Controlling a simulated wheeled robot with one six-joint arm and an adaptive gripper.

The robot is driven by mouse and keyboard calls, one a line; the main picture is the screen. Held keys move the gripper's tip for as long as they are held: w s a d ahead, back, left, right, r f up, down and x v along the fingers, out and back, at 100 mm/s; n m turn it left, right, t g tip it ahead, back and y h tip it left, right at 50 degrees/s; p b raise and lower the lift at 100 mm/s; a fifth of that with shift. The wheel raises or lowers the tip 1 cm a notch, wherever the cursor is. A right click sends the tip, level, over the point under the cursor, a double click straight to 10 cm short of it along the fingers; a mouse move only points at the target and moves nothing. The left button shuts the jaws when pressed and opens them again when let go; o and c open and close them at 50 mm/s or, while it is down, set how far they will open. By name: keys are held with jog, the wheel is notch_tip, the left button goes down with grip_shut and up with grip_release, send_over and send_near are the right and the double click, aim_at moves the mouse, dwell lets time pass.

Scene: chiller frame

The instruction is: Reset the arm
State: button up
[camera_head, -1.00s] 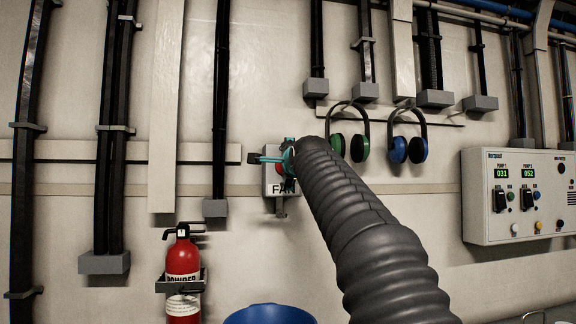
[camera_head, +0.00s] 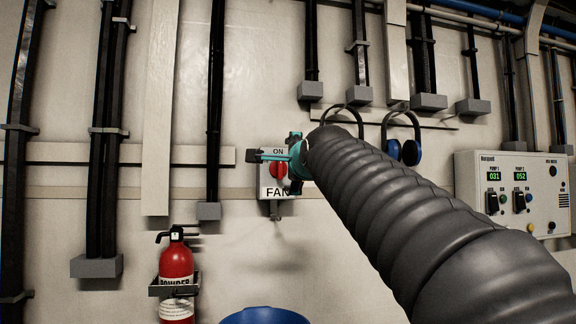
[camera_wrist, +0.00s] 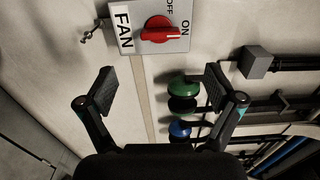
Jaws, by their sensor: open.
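My gripper (camera_head: 272,158) is in front of the fan switch box on the wall, partly covering it in the head view. In the wrist view my gripper (camera_wrist: 160,90) shows two dark fingers spread wide with nothing between them. The fan switch box (camera_wrist: 125,30) is at the top of the wrist view, beyond the fingertips and apart from them. Its red knob (camera_wrist: 158,30) lies with its handle towards the ON mark. The box (camera_head: 270,193) and red knob (camera_head: 277,170) also show in the head view. My dark ribbed arm hides part of the wall.
A red fire extinguisher (camera_head: 176,275) hangs at lower left. A blue container (camera_head: 264,316) stands at the bottom. Ear defenders (camera_head: 411,151) hang right of the switch. A control panel (camera_head: 512,185) is at right. Vertical cable runs (camera_head: 214,100) line the wall.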

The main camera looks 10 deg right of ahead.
dwell(0.6)
jog(key=s+f+n+g, duration=0.25)
jog(key=f+n, duration=0.35)
jog(key=f, duration=0.6)
jog(key=s+f+n+g, duration=0.1)
jog(key=f+n+g, duration=0.35)
jog(key=f, duration=0.65)
jog(key=s+f+n+g, duration=0.2)
jog(key=s+f, duration=0.7)
jog(key=s+f+n+g, duration=0.2)
jog(key=s+f+n, duration=0.1)
jog(key=s+f, duration=0.6)
jog(key=s+f+n+g, duration=0.2)
jog(key=s+f, duration=0.7)
jog(key=f, duration=0.1)
jog(key=shift+s+a+n, duration=0.1)
jog(key=shift+s+n, duration=0.25)
jog(key=shift+s+a+r, duration=0.1)
jog(key=shift+s, duration=0.2)
jog(key=shift+r+t, duration=0.3)
jog(key=shift+r, duration=0.05)
